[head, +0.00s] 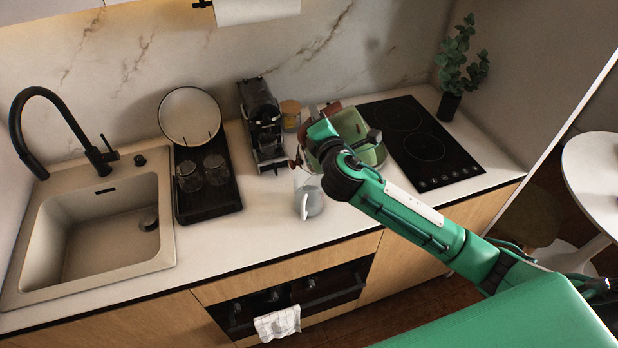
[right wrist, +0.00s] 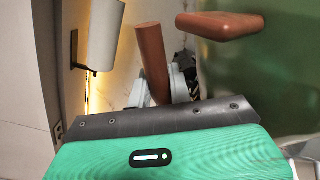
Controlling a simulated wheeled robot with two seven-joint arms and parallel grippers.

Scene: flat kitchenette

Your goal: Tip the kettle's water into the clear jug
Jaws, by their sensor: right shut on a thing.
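The green kettle (head: 369,154) is in my right gripper (head: 322,138), above the counter and just behind the clear jug (head: 311,200). The jug stands upright on the counter. Its lower part looks grey-blue; I cannot tell for sure how much water is in it. In the right wrist view, the kettle's green body (right wrist: 275,70) fills the right side, with a brown handle piece (right wrist: 152,62) above the gripper. My forearm and gripper hide part of the kettle. My left gripper is not in view.
A coffee machine (head: 262,125) stands left of the kettle, with a jar (head: 290,114) behind. A black tray (head: 208,205) with two glasses and a sink (head: 100,230) lie further left. A black hob (head: 424,146) is at the right. The counter's front strip is free.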

